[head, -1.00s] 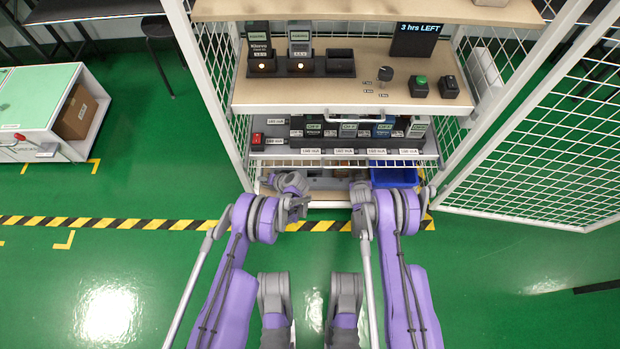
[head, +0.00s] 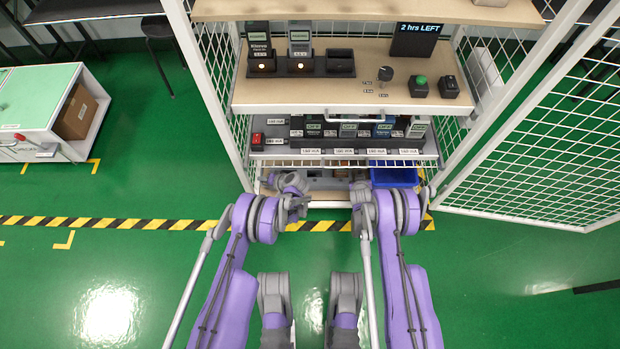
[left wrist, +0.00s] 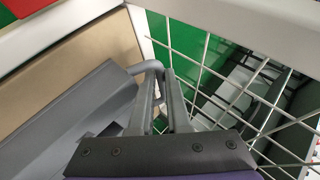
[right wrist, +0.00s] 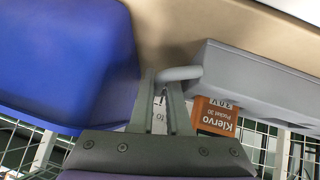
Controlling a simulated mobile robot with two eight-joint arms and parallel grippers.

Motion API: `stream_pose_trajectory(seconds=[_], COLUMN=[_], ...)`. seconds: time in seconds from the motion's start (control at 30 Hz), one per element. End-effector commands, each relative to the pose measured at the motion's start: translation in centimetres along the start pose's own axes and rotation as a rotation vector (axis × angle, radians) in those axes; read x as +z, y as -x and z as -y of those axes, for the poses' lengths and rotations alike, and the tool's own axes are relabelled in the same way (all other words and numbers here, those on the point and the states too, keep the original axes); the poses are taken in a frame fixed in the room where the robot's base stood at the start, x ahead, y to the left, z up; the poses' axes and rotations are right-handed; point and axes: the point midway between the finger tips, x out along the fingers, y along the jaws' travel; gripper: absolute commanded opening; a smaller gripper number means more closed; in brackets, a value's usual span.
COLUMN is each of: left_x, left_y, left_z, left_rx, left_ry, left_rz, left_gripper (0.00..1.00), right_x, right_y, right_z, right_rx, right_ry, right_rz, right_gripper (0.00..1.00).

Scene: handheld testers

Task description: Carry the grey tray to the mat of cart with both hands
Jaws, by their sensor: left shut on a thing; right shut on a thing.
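The grey tray (head: 324,184) sits on the low bottom shelf of the cage rack, mostly hidden under the upper shelves. In the left wrist view my left gripper (left wrist: 161,78) is shut on the tray's handle at one end of its grey wall (left wrist: 95,105). In the right wrist view my right gripper (right wrist: 166,82) is shut on the handle at the tray's other end (right wrist: 255,85). An orange Kiervo box (right wrist: 214,116) shows at the tray. The cart (head: 35,140) with its pale green mat (head: 38,95) stands far left.
A blue bin (head: 393,177) is right beside my right gripper; it also fills the left of the right wrist view (right wrist: 60,60). Shelves with testers (head: 300,45) overhang the tray. Wire mesh panels (head: 530,150) flank the rack. Green floor between rack and cart is clear.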

Motion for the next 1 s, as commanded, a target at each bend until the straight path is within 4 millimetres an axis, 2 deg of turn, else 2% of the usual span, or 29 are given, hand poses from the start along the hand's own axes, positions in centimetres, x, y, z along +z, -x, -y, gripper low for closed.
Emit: stream_pose_trajectory(seconds=[0.47, 1.0], left_x=[0.0, -0.8], left_y=[0.2, 3.4], left_z=[0.3, 3.3], left_rx=[-0.002, -0.004], left_ry=[-0.002, 0.002], left_rz=[0.001, -0.003], left_gripper=[0.0, 0.0], right_x=[-0.2, -2.9], right_y=[0.3, 3.6], right_z=[-0.1, -1.1], right_rx=[0.001, 0.002], right_ry=[0.0, -0.001], right_rz=[0.0, -0.007], right_gripper=[0.0, 0.0])
